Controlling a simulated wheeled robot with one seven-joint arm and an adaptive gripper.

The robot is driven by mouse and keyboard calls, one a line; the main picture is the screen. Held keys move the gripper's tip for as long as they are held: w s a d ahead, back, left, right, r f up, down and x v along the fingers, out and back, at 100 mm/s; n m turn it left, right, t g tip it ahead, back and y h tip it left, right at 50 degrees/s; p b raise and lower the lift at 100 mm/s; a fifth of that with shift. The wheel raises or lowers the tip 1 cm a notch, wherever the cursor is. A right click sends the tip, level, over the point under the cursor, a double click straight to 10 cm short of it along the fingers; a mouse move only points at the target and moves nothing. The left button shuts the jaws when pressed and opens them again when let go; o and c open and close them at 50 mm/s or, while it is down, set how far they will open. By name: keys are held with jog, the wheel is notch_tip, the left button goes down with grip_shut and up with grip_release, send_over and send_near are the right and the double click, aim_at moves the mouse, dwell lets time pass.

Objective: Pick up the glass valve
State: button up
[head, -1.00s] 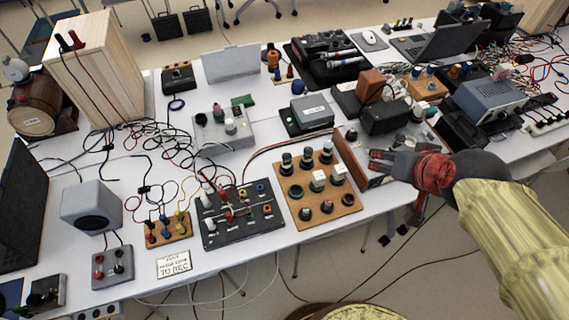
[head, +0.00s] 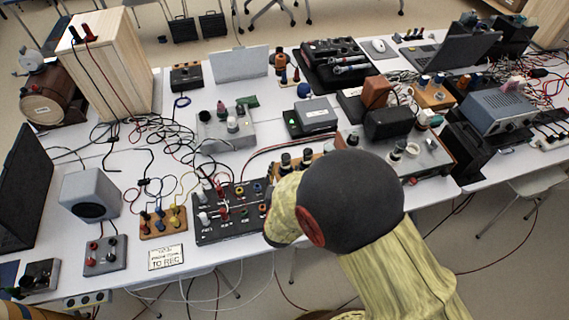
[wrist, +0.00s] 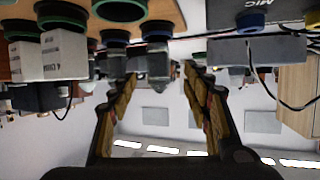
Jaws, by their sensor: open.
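The wrist view appears upside down. A small greyish, partly see-through piece with a dark base (wrist: 158,64), possibly the glass valve, shows between the fingertips of my gripper (wrist: 160,76). The fingers are apart, and I cannot tell whether either touches it. It stands at the wooden board (wrist: 178,12), which carries several dark green-ringed parts and a white block (wrist: 62,55). In the head view my arm covers my gripper and most of the board; only the board's back part (head: 299,166) and some dark-topped parts show.
A black panel with plugs and sockets (head: 230,228) is left of the board. A grey unit with knobs (head: 428,158) stands to its right. Loose cables (head: 150,135) cover the table's left middle. A grey speaker (head: 90,195) stands near the left edge.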

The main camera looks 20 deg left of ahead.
aim_at(286, 164)
jog(key=b+x, duration=0.2)
jog(key=x, duration=0.5)
jog(key=shift+f+b, duration=0.1)
jog(key=shift+b, duration=0.3)
jog(key=shift+c, duration=0.6)
jog(key=c, duration=1.1)
grip_shut()
